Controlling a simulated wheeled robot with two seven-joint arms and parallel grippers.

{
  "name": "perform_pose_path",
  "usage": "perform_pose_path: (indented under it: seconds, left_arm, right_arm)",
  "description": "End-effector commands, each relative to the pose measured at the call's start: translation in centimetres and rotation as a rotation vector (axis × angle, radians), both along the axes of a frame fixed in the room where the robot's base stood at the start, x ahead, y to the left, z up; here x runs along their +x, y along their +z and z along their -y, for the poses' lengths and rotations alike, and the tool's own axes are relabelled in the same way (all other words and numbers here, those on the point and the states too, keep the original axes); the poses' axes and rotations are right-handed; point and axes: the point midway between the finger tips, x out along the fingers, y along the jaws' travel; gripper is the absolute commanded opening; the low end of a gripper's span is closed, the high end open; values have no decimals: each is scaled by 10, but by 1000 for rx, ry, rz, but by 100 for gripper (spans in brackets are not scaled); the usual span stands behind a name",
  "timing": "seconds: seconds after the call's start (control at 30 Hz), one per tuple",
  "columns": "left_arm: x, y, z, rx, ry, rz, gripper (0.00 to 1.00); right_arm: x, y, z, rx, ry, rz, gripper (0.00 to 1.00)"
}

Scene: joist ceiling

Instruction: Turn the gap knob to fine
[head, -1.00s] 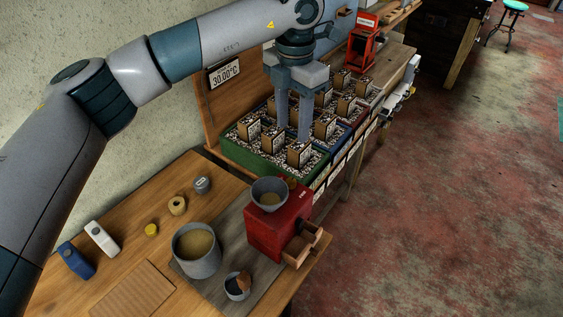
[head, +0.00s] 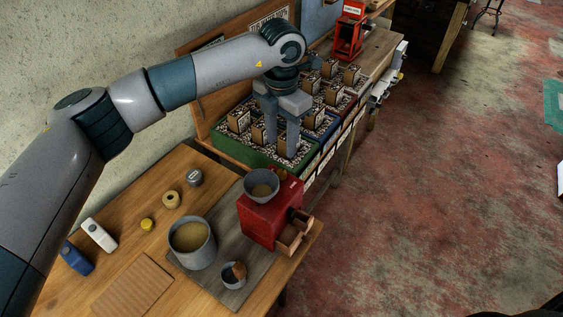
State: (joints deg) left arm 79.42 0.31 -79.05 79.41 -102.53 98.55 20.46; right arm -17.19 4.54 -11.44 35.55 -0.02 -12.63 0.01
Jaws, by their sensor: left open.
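A red box-shaped grinder (head: 262,217) stands on the front bench, with a grey hopper bowl (head: 261,186) on top and a wooden drawer (head: 293,236) pulled out on its right side. A small dark part (head: 297,214) shows above the drawer; I cannot tell whether it is the gap knob, nor read any setting. My left gripper (head: 281,146) is open, with its fingers pointing down over the green tray (head: 240,150), behind and above the grinder and apart from it. My right gripper is out of view.
Trays with several small labelled boxes fill the bench behind. A second red machine (head: 349,36) stands farther back. A large grey pot (head: 192,243), a small cup (head: 232,275), blue (head: 76,258) and white (head: 99,236) bottles sit on the front bench.

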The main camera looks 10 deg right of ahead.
Motion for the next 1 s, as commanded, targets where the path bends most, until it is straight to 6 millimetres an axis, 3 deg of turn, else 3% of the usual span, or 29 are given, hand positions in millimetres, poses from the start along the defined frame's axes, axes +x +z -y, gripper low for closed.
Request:
perform_pose_path:
  seconds: [0.5,0.7,1.0]
  left_arm:
    - [-1,-85,0,1,1,-3,41]
    - [-1,-101,0,0,-1,-1,41]
    - [0,-105,0,1,-1,1,41]
  right_arm:
    - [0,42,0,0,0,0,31]
    - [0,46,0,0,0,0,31]
    - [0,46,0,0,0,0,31]
